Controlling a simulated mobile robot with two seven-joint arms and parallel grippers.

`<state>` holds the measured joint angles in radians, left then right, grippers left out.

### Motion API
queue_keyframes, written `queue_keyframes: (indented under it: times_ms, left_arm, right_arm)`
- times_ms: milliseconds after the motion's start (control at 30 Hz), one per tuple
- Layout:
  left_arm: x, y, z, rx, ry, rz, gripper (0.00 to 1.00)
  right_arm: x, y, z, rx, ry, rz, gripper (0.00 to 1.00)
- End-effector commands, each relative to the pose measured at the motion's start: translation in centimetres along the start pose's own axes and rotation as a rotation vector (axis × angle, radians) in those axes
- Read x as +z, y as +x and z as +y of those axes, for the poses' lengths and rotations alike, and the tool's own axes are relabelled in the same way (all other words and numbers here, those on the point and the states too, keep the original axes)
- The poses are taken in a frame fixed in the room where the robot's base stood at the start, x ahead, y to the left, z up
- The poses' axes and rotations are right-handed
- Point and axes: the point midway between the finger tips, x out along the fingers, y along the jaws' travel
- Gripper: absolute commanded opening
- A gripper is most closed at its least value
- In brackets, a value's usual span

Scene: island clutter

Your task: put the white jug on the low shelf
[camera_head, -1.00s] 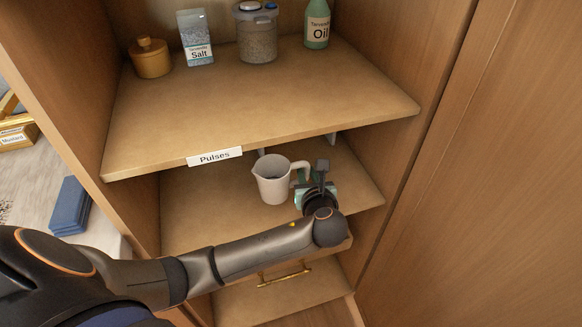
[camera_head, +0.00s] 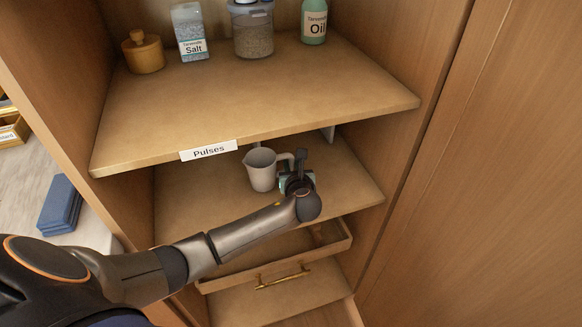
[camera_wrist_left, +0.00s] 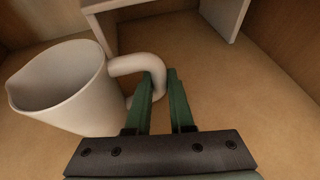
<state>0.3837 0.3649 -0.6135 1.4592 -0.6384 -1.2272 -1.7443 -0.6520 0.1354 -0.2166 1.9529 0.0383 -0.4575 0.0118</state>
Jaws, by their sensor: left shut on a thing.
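The white jug (camera_head: 260,172) is upright at the low shelf (camera_head: 195,205), under the upper board, with its spout to the left and handle to the right. My left gripper (camera_head: 297,170) is shut on the jug's handle from the right. In the left wrist view, the jug (camera_wrist_left: 68,88) fills the left side, and the handle passes between the green fingers of my gripper (camera_wrist_left: 159,82). I cannot tell whether the jug's base touches the shelf. My right gripper is not in view.
The upper shelf (camera_head: 260,95) with a "Pulses" label (camera_head: 208,150) overhangs the jug. It holds a wooden pot (camera_head: 143,55), salt (camera_head: 189,32), a jar (camera_head: 253,35) and oil (camera_head: 314,22). A white stand (camera_wrist_left: 102,30) is behind the jug. A drawer (camera_head: 330,245) protrudes below.

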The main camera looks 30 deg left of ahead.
Motion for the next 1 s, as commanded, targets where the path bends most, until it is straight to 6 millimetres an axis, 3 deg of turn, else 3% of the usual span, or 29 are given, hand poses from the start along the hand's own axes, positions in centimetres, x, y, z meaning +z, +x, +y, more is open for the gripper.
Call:
queue_keyframes:
  times_ms: [367, 400, 633, 1000]
  left_arm:
    - [-0.26, 0.47, 0.07, 0.001, 0.000, -0.004, 0.00]
    - [-0.28, 0.45, 0.07, 0.001, -0.001, -0.003, 0.25]
    - [-0.29, 0.44, 0.09, 0.001, -0.001, -0.002, 0.51]
    - [-0.03, -0.34, 0.07, 0.000, 0.000, -0.001, 0.51]
  right_arm:
    - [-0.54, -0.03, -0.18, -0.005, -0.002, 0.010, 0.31]
    - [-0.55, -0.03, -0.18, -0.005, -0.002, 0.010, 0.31]
    - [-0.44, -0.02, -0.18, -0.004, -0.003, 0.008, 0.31]
    - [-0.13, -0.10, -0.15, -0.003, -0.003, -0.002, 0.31]
